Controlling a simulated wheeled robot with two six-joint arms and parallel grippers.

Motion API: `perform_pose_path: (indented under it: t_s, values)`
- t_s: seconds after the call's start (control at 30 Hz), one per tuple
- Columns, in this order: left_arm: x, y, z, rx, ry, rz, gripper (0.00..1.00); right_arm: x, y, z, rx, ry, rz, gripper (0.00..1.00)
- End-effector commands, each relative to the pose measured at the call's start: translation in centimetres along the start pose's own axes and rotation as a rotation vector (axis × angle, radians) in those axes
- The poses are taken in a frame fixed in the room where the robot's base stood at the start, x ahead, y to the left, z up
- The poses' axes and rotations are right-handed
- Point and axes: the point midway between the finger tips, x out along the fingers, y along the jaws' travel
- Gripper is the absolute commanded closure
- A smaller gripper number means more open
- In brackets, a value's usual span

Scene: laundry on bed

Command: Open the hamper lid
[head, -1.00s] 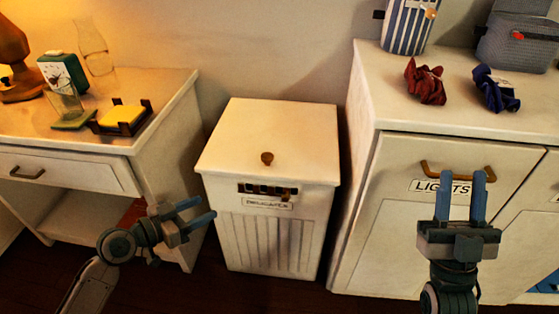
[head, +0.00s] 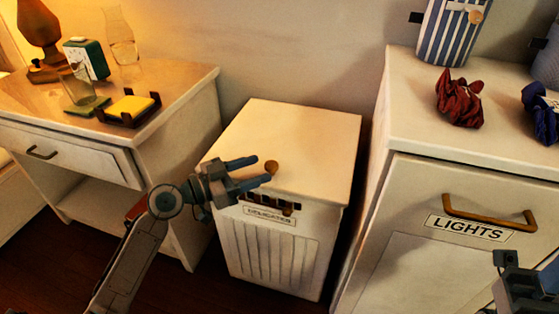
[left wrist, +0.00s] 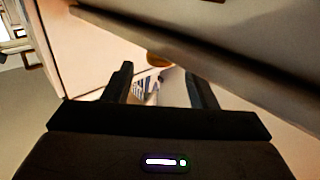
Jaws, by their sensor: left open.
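The white hamper (head: 285,245) stands between two cabinets, with its lid (head: 305,135) shut. A round brown knob (head: 271,166) sits near the front edge of the lid. My left gripper (head: 262,170) is open at the lid's front left, its fingers pointing right toward the knob. In the left wrist view, a brown knob (left wrist: 159,60) shows beyond and between the open fingers (left wrist: 162,85); I cannot tell whether they touch it. My right gripper (head: 522,285) is cut off at the lower right, and its fingers cannot be made out.
A nightstand (head: 185,95) with a lamp, clock, glass and yellow notes stands left. The white cabinet (head: 395,110) at right, labelled LIGHTS, bears a red scrunchie (head: 459,98), a blue scrunchie (head: 541,112) and a striped container (head: 448,32). Dark floor shows in the gap left of the hamper.

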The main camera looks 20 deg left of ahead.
Motion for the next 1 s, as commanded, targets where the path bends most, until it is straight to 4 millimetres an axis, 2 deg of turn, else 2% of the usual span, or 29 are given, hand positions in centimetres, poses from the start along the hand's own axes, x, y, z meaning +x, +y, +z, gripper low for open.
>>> perform_pose_path:
  t_s: [0.2, 0.43, 0.6, 0.9, 0.93, 1.0]
  values:
    - [3.0, 0.0, -0.1, -0.003, 0.004, 0.0, 0.48, -0.1, 0.0, 0.0, -0.001, 0.0, 0.001, 0.64]
    - [5.6, 0.0, 0.0, -0.003, 0.002, 0.0, 0.48, -0.3, 0.0, 0.0, -0.002, 0.0, 0.002, 0.64]
    - [6.5, 0.0, 0.0, -0.001, 0.0, 0.001, 0.48, -0.3, 0.0, 0.1, -0.002, 0.0, 0.003, 0.64]
    - [6.7, 0.0, 0.0, 0.0, -0.001, 0.001, 0.48, -0.2, 0.0, 0.1, -0.003, 0.0, 0.003, 0.64]
    - [6.7, 0.0, 0.0, -0.001, -0.001, 0.001, 0.5, -0.2, 0.0, 0.1, -0.003, 0.0, 0.003, 0.64]
    - [6.7, 0.0, 0.0, 0.0, -0.001, 0.001, 0.64, -0.2, 0.0, 0.0, -0.003, 0.0, 0.003, 0.64]
